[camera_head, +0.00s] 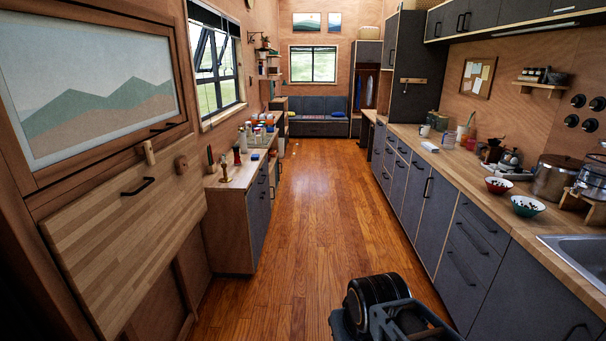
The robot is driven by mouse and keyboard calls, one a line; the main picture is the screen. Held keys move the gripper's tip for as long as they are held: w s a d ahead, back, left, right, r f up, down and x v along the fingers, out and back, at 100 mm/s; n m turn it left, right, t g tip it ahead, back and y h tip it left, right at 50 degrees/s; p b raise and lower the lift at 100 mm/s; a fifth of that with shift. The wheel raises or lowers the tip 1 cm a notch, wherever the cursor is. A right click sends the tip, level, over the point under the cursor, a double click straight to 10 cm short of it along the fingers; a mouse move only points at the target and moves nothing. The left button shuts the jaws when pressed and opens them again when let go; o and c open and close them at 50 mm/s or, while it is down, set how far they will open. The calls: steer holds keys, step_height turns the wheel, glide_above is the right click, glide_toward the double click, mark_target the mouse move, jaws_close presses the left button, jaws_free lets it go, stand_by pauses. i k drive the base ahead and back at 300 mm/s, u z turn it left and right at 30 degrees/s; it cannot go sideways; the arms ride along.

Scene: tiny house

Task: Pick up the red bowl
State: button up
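A small red bowl (498,186) stands on the wooden counter (455,169) along the right side, with something dark in it. It is upright, close to the counter's front edge. A black part of my own arm (385,308) shows at the bottom of the head view, over the floor and well below and left of the bowl. My gripper's fingers are not in view.
A green bowl (528,206) stands just nearer than the red one. A large metal pot (555,177) is to the right, and a sink (580,255) is nearer. The wooden floor (310,215) between the counters is clear.

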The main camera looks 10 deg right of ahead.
mark_target(497, 187)
steer(key=z, duration=0.1)
steer(key=i, duration=2.25)
steer(key=z, duration=1.2)
steer(key=i, duration=1.9)
steer(key=z, duration=1.1)
steer(key=i, duration=0.2)
steer(key=z, duration=0.2)
